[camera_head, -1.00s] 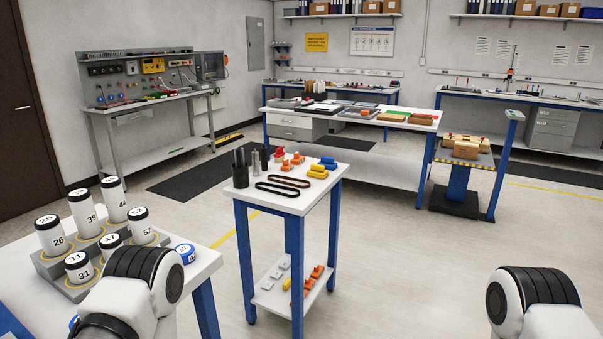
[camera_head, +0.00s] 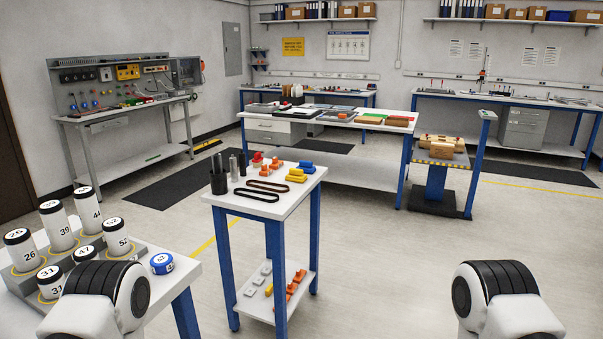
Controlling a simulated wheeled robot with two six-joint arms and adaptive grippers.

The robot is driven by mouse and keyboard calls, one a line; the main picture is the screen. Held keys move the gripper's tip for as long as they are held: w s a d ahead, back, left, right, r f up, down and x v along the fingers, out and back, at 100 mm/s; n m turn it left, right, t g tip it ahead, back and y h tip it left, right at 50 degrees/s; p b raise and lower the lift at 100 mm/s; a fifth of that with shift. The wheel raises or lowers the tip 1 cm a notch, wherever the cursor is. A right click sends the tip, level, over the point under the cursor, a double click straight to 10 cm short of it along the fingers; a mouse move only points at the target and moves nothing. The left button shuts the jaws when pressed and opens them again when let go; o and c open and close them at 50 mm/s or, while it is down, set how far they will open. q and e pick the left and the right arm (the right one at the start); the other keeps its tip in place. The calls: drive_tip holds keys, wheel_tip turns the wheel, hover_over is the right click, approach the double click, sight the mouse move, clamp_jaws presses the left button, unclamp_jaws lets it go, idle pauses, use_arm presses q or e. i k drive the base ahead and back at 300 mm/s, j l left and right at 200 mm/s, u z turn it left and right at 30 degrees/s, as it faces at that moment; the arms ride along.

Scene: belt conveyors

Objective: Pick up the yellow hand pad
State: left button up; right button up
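Small yellow pieces (camera_head: 296,175) lie at the right edge of the small white-topped table (camera_head: 225,200), in front of blue pieces (camera_head: 307,167). Another yellow piece (camera_head: 269,290) lies on this table's lower shelf among orange and grey ones. The pieces are too small to tell which one is the hand pad. Both of my grippers are out of view. Only upper parts of my arms show at the bottom left and bottom right.
Orange pieces (camera_head: 268,170), dark belts (camera_head: 257,195) and a black holder (camera_head: 219,184) share the tabletop. Numbered cylinders (camera_head: 59,225) stand on a table at the lower left. A long workbench (camera_head: 345,118) stands behind. Open floor (camera_head: 385,260) lies right of the small table.

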sight(295, 175)
drive_tip(key=z, duration=2.1)
drive_tip(key=u, duration=2.35)
drive_tip(key=i+l+u, duration=0.55)
drive_tip(key=u, duration=0.15)
drive_tip(key=i+l+u, duration=0.35)
drive_tip(key=l, duration=0.1)
